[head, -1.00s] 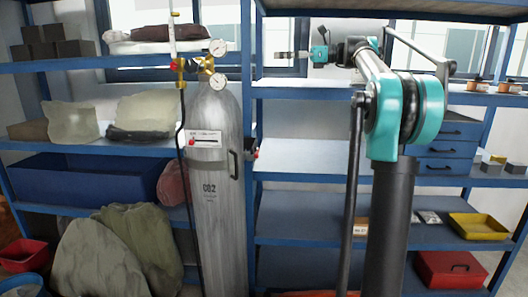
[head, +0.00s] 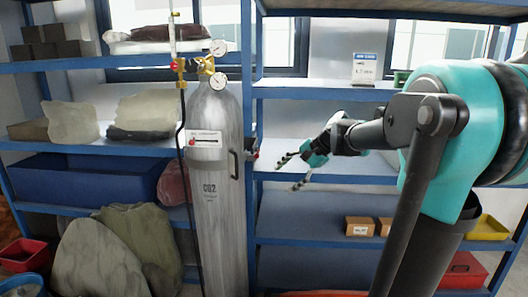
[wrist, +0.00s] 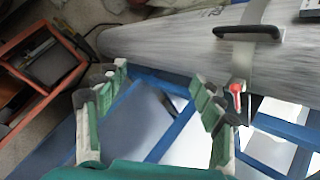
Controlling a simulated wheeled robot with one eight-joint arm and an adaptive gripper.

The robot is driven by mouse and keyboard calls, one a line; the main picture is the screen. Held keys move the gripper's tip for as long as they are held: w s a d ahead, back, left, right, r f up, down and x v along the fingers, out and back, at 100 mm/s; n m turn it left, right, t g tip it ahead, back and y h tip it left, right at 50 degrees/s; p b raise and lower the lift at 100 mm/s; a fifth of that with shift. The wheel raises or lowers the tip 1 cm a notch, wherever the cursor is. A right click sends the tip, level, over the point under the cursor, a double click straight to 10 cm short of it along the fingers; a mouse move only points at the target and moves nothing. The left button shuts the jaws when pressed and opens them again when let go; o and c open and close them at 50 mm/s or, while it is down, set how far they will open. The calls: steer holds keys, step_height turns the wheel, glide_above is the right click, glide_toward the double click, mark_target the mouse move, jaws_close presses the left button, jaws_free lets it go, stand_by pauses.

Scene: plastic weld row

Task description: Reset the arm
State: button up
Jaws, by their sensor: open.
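My gripper (head: 290,172) is in front of the blue shelving, just right of the grey CO2 cylinder (head: 216,200) in the head view. In the wrist view my gripper (wrist: 165,92) shows its two green and grey fingers wide apart, with nothing between them. The cylinder also lies across the top of the wrist view (wrist: 170,42), past the fingertips. My arm's teal joint and dark links fill the right of the head view and hide part of the shelves.
The cylinder stands upright with a brass regulator (head: 207,67) and a black side handle. Blue shelves (head: 310,240) hold small brown boxes (head: 359,226), a yellow tray (head: 488,229) and a red box (head: 462,272). A red bin (head: 25,255) sits at lower left.

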steer(key=s+d+f+n+h, duration=0.3)
steer(key=s+d+f+n, duration=0.2)
steer(key=s+f, duration=0.5)
steer(key=s+d+f+n+t+h, duration=0.1)
steer(key=s+d+f+n+h, duration=0.3)
steer(key=s+f, duration=0.7)
step_height(320, 180, down, 3)
steer(key=shift+s+d+r+n+h, duration=0.1)
steer(key=shift+s+d+n+h, duration=0.25)
steer(key=shift+d, duration=0.75)
